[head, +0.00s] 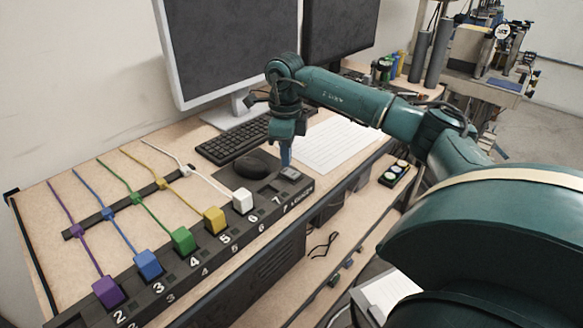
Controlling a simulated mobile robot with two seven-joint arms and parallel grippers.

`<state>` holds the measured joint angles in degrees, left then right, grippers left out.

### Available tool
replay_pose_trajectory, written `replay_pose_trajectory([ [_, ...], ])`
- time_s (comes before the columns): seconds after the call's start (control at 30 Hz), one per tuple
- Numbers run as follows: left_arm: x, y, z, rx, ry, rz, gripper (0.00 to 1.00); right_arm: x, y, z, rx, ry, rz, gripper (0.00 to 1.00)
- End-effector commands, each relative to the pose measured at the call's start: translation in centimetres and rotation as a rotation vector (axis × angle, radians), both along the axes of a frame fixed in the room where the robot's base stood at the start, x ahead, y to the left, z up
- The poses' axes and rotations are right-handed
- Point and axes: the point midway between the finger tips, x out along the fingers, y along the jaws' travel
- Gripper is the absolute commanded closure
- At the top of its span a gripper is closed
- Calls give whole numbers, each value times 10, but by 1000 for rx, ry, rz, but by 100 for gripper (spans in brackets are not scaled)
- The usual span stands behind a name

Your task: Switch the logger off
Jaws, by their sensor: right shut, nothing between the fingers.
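A dark strip (137,310) along the desk's front edge carries numbered places. Purple (107,292), blue (148,264), green (183,241), yellow (215,220) and white (243,201) plugs sit along it beside 2 to 6, each with a cord in its own colour. Place 7 shows no plug. Small white lettering past 7 is too small to read surely. A small grey block, perhaps a switch (291,174), sits at the strip's far end. My right gripper (286,163) is shut and empty, pointing down right at this block; touching or just above, I cannot tell. My left gripper is out of view.
A black mouse (250,165), a keyboard (232,138) and a white printed sheet (336,143) lie close behind the gripper. Monitors (220,45) stand at the back. A lower shelf (318,262) holds a small cable. My right arm crosses the right side.

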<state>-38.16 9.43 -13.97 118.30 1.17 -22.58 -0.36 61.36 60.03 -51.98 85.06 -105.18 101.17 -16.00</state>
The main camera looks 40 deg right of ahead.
Motion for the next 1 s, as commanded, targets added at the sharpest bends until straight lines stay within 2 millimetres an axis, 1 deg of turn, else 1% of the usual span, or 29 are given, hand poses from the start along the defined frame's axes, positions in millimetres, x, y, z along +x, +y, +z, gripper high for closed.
replay_pose_trajectory([
  [0.03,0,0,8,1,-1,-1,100,0,0,8,1,-1,0,100],
  [0.6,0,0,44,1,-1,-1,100,0,0,52,0,-2,0,100],
  [1.0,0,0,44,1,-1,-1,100,0,0,52,0,-2,0,100],
])
